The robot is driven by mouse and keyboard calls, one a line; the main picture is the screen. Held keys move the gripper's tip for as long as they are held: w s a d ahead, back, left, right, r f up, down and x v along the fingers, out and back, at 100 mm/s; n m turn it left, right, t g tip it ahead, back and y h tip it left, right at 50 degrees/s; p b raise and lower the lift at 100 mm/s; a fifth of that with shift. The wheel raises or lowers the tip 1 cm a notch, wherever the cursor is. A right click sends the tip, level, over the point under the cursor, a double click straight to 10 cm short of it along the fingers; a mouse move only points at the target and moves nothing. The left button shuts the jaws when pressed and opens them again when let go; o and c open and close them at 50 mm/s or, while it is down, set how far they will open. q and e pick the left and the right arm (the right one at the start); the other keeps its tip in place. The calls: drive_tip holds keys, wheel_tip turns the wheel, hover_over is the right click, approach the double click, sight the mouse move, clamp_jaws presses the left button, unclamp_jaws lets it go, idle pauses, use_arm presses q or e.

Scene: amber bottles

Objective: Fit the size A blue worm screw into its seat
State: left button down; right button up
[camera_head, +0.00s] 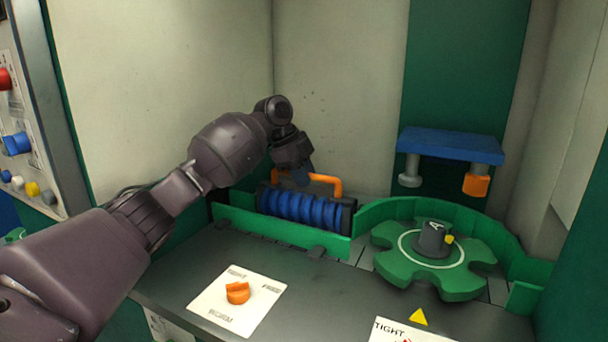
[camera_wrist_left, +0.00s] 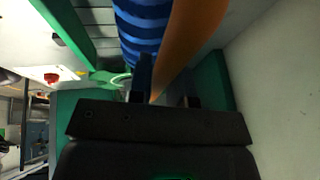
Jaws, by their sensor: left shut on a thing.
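The blue worm screw (camera_head: 305,209) lies lengthwise in a green-walled channel at the back of the bench, with dark end blocks and an orange handle (camera_head: 325,180) above it. My left gripper (camera_head: 300,176) comes from above and is shut on the orange handle near its left part. In the left wrist view the fingers (camera_wrist_left: 168,85) close on the orange handle (camera_wrist_left: 196,30), with the blue worm screw (camera_wrist_left: 140,28) beside it. Whether the screw is fully down in the channel cannot be told. My right gripper is not in view.
A green toothed wheel (camera_head: 428,280) with a dark hub marked A stands right of the screw inside a curved green wall (camera_head: 520,262). A blue shelf-like block (camera_head: 450,145) juts out above it.

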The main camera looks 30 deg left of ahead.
use_arm(q)
drive_tip(key=c, duration=1)
unclamp_jaws()
drive_tip(key=shift+f, duration=0.15)
drive_tip(key=shift+o, duration=0.2)
drive_tip(key=shift+f, duration=0.15)
drive_tip(key=p+v, duration=0.7)
drive_tip(key=v, duration=0.4)
